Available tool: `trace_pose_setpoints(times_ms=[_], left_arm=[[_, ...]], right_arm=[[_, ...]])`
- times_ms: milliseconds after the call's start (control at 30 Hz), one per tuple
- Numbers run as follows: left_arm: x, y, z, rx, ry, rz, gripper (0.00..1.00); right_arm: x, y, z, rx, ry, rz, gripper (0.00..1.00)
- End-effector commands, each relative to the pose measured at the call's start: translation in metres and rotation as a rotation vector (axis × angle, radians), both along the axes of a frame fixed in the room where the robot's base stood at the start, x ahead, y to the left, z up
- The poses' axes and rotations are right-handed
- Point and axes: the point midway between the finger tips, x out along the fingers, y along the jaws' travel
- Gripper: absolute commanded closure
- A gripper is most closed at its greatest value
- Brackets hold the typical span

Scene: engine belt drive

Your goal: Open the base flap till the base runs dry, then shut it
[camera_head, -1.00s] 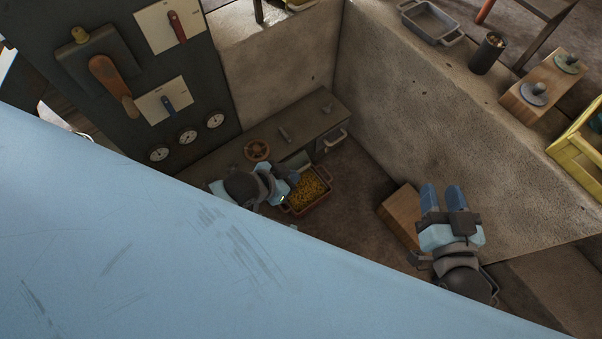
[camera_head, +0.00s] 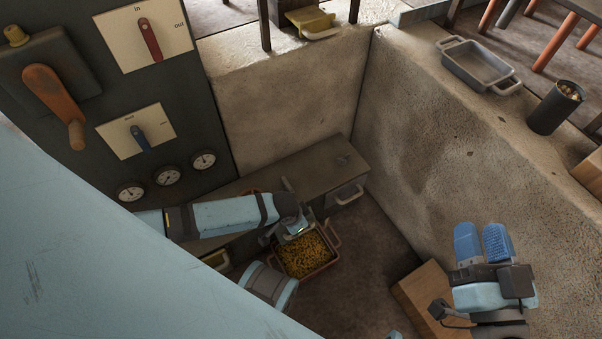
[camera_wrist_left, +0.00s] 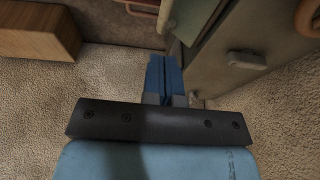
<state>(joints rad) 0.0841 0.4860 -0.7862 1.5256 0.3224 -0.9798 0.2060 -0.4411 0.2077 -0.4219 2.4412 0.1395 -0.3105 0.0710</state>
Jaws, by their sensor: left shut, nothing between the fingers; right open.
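The base is a low grey box (camera_head: 318,163) along the foot of the wall. A tray of yellow grain (camera_head: 305,254) sits on the floor at its front. My left arm reaches across the base, its wrist just above the tray; my left gripper (camera_wrist_left: 165,72) is shut and empty in the left wrist view, beside the base's dark front. A pale green panel (camera_wrist_left: 190,18) stands close beyond its fingertips; I cannot tell whether it is the flap. A grey handle-like piece (camera_wrist_left: 245,60) is to its right. My right gripper (camera_head: 482,243) is open and empty, well right of the tray.
A wooden block (camera_head: 425,290) lies on the floor near my right gripper. A concrete wall (camera_head: 460,150) bounds the right. A control panel (camera_head: 100,180) with levers and gauges stands left. A grey tray (camera_head: 478,65) and dark cup (camera_head: 556,107) are on the wall ledge.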

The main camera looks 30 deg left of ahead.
Motion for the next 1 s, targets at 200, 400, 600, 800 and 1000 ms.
trace_pose_setpoints(times_ms=[200,400,600,800,1000], left_arm=[[0.011,-0.005,-0.050,0.000,0.001,0.000,1.00],[0.012,-0.002,-0.073,0.000,0.000,0.000,1.00],[0.013,-0.001,-0.079,0.000,-0.001,-0.001,1.00],[0.012,-0.001,-0.078,-0.001,0.000,-0.001,1.00],[0.012,0.000,-0.078,0.001,-0.002,0.000,1.00]], right_arm=[[0.001,0.003,-0.043,-0.056,0.100,0.036,0.58],[0.002,0.003,-0.060,-0.101,0.136,0.055,0.58],[0.003,0.002,-0.061,-0.117,0.134,0.058,0.58],[0.003,0.002,-0.061,-0.118,0.134,0.058,0.58],[0.003,0.002,-0.060,-0.117,0.134,0.058,0.58]])
